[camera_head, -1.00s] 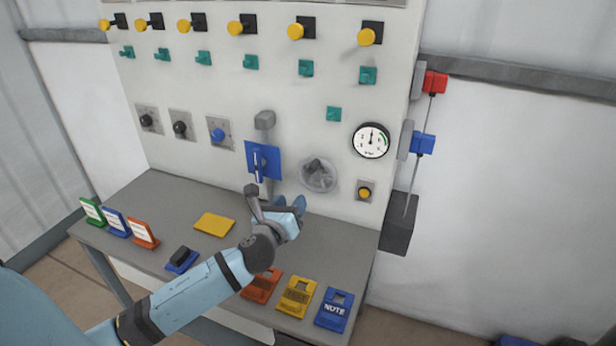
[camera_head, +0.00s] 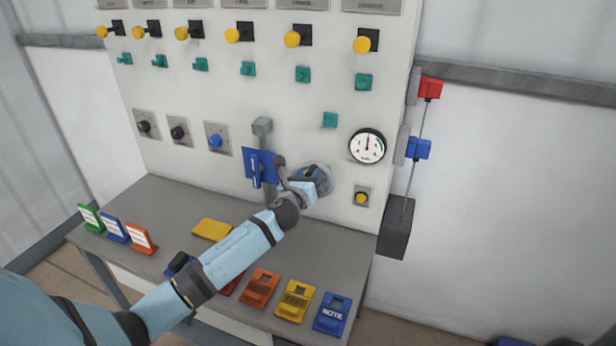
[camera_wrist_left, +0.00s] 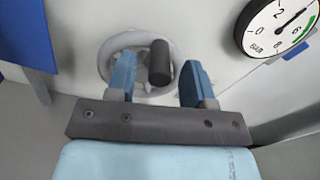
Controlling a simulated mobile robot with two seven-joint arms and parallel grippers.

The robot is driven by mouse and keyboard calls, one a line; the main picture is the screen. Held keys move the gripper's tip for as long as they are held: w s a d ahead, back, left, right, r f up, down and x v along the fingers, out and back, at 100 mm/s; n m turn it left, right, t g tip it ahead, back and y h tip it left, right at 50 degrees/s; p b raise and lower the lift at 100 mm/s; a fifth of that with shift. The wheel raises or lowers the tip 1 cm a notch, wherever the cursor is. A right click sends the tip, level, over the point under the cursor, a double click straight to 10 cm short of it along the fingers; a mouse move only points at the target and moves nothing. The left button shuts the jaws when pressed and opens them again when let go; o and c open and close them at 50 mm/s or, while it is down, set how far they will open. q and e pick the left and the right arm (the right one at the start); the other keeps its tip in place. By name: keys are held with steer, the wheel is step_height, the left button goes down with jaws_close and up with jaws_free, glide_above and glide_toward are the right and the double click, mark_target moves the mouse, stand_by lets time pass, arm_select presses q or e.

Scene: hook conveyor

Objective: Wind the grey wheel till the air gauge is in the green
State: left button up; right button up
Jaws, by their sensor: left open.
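The grey wheel (camera_head: 329,183) is on the white panel, largely covered by my left gripper (camera_head: 310,180) in the head view. In the left wrist view its pale ring (camera_wrist_left: 108,52) and dark handle knob (camera_wrist_left: 159,62) show. My left gripper is open, and the knob appears between its two blue fingers, with a gap to each. I cannot tell how deep the fingers reach around it. The air gauge (camera_head: 367,146) is up and right of the wheel. Its needle points about straight up in the head view, outside the green arc at the right. My right gripper is out of view.
A blue plate with a lever (camera_head: 258,168) is just left of the wheel, close to my gripper. A yellow button (camera_head: 361,198) is at the right. Below is a grey bench (camera_head: 330,245) with coloured tags and blocks. Knobs and switches fill the panel above.

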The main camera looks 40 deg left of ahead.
arm_select(q)
steer(key=shift+c, duration=0.3)
jaws_close()
steer(key=shift+a+n, duration=0.15)
steer(key=shift+n, duration=0.15)
steer(key=shift+s+a+f+n, duration=0.15)
steer(key=shift+a+n, duration=0.3)
steer(key=shift+n, duration=0.45)
steer(key=n, duration=0.1)
steer(key=a+n, duration=0.1)
steer(key=n, duration=0.1)
steer(key=shift+s+a+f+n, duration=0.2)
steer(key=shift+a+f+n, duration=0.05)
steer(key=shift+a+n, duration=0.05)
step_height(320, 180, down, 9)
steer(key=a+n+b, duration=0.1)
steer(key=n, duration=2)
steer(key=shift+s+a+n, duration=0.15)
steer(key=shift+n, duration=0.25)
